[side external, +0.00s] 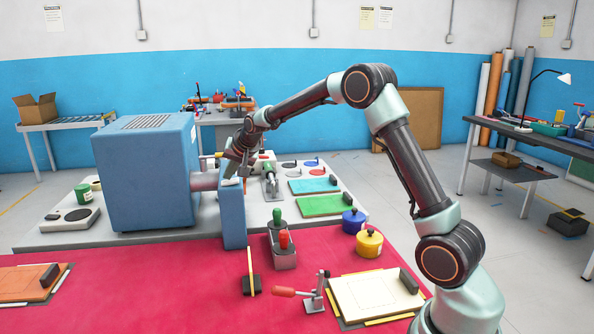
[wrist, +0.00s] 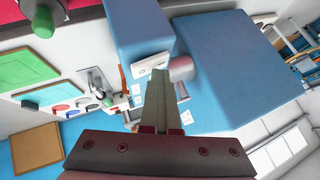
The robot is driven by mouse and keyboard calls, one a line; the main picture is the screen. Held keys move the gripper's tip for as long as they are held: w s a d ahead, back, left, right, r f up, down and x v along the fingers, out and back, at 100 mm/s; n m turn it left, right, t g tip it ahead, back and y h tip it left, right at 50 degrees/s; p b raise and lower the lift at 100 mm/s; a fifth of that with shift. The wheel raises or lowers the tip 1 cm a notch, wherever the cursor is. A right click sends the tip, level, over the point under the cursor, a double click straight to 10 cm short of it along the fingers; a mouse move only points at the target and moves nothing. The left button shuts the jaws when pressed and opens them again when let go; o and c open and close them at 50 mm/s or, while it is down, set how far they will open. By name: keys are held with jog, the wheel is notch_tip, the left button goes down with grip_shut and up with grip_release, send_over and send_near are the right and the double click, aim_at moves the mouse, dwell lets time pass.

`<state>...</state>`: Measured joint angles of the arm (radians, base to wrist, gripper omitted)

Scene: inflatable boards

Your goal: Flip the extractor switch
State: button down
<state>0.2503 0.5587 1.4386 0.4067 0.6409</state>
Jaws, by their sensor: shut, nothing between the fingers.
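The extractor is a large blue box (side external: 145,175) with a vent on top, joined by a grey pipe (side external: 204,181) to a narrow blue housing (side external: 233,215). In the wrist view the large box (wrist: 245,65) and the narrow housing (wrist: 138,30) also show. My gripper (side external: 232,178) is shut and empty, pointing down at the top of the housing. In the wrist view its fingertips (wrist: 159,73) overlap the plate's edge; I cannot tell whether they touch it.
A red mat (side external: 150,295) covers the near table. A grey holder with red and green handles (side external: 283,245), a yellow pot (side external: 369,243) and a blue pot (side external: 353,221) stand right of the housing. A red-handled clamp (side external: 316,293) is nearer.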

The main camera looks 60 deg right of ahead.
aim_at(228, 183)
jog(key=shift+s+f, duration=0.2)
jog(key=shift+f, duration=0.55)
jog(key=shift+r, duration=0.15)
jog(key=shift+s+a+r, duration=0.1)
jog(key=shift+a+r, duration=0.05)
jog(key=shift+r, duration=0.2)
jog(key=shift+w+a+r, duration=0.1)
jog(key=shift+w+r, duration=0.1)
jog(key=shift+r, duration=1.2)
jog(key=shift+w+a+r, duration=0.1)
jog(key=shift+w+r, duration=0.1)
jog(key=shift+r, duration=1.15)
